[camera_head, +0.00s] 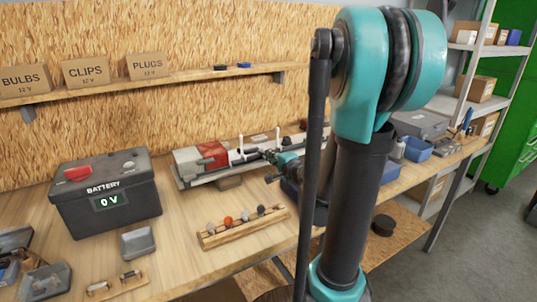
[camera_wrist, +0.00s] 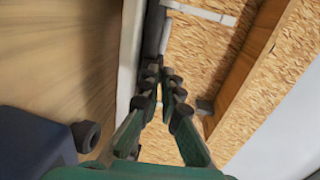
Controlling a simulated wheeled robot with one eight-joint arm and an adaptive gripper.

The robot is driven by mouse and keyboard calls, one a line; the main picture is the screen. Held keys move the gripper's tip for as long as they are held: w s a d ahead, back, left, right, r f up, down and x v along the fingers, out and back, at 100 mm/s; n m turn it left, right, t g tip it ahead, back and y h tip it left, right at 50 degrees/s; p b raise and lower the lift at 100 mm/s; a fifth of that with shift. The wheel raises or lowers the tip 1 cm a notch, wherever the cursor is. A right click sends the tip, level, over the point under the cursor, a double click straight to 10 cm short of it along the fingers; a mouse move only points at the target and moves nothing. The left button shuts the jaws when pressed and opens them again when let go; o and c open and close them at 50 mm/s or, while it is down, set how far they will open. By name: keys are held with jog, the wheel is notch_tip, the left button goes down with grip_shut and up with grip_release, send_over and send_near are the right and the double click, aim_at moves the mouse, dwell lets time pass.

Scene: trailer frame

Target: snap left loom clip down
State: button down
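The pale trailer frame beam (camera_head: 222,168) lies along the back of the bench in the head view, with a red and white end block (camera_head: 200,157) at its left. Two thin white upright pieces stand on the beam: a left one (camera_head: 241,145) and a right one (camera_head: 278,135). They look like the loom clips, but are too small to make out in detail. My gripper (camera_head: 270,155) is beside the beam, close to these pieces. In the wrist view my gripper (camera_wrist: 160,78) shows two fingers with a narrow empty gap between their tips. I cannot tell whether it touches a clip.
A wooden rack with several bulbs (camera_head: 243,230) is in front of the beam. A shelf with labelled boxes (camera_head: 86,72) runs along the back wall. My arm hides part of the bench right of centre.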

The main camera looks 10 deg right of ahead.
jog(key=shift+f, duration=0.1)
dwell(0.3)
jog(key=c, duration=1.7)
grip_release()
jog(key=shift+c, duration=0.2)
jog(key=shift+s, duration=0.1)
jog(key=v, duration=1)
jog(key=shift+s+d+f, duration=0.1)
jog(key=shift+s+d, duration=0.1)
jog(key=shift+s, duration=0.1)
jog(key=shift+s+d, duration=0.1)
jog(key=shift+s, duration=0.5)
